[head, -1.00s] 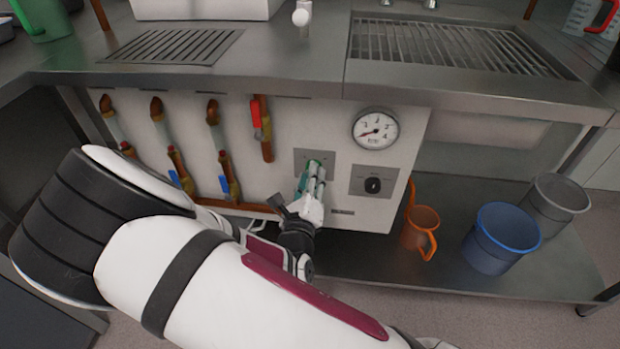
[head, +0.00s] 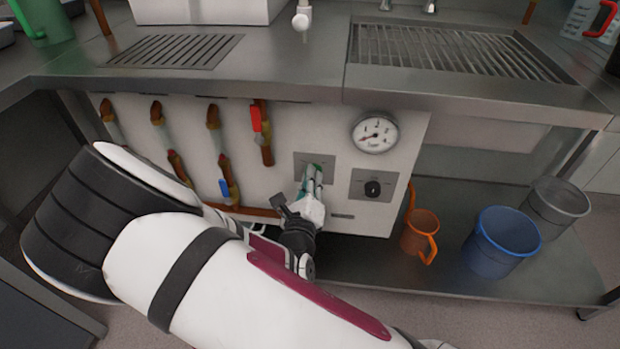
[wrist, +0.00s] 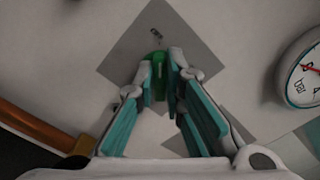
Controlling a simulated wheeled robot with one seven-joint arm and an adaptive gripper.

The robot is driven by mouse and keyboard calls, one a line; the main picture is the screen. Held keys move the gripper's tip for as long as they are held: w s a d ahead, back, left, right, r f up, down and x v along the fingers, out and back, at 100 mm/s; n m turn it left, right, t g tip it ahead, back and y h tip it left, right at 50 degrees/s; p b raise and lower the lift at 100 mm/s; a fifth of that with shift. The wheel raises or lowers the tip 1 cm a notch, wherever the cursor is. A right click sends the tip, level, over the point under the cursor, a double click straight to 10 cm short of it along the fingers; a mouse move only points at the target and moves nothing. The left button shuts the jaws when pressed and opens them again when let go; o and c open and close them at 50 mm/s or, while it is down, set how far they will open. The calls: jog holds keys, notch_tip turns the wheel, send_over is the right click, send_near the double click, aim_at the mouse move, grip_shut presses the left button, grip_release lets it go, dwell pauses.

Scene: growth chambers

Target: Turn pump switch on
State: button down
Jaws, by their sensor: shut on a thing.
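The pump switch is a green lever (wrist: 158,66) on a grey square plate (wrist: 187,45) in the wrist view. In the head view the same plate (head: 302,160) is set in the white panel under the counter. My gripper (wrist: 160,78) has its teal-padded fingers on either side of the green lever and is shut on it. In the head view my gripper (head: 314,175) reaches the plate from below and hides most of the switch. A small dark mark shows on the plate above the lever.
A gauge (head: 375,132) and a black knob on a grey plate (head: 372,189) are right of the switch. Copper pipes with valves (head: 226,185) are to its left. The counter edge overhangs above. An orange jug (head: 420,232) and a blue bucket (head: 502,240) stand on the lower shelf.

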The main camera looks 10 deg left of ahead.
jog(key=shift+d+m+p, duration=0.2)
jog(key=shift+m+p, duration=0.95)
jog(key=shift+m, duration=3.2)
jog(key=shift+d+m+p, duration=0.2)
jog(key=shift+m+p, duration=0.9)
jog(key=shift+m, duration=3.25)
jog(key=c, duration=1.7)
grip_release()
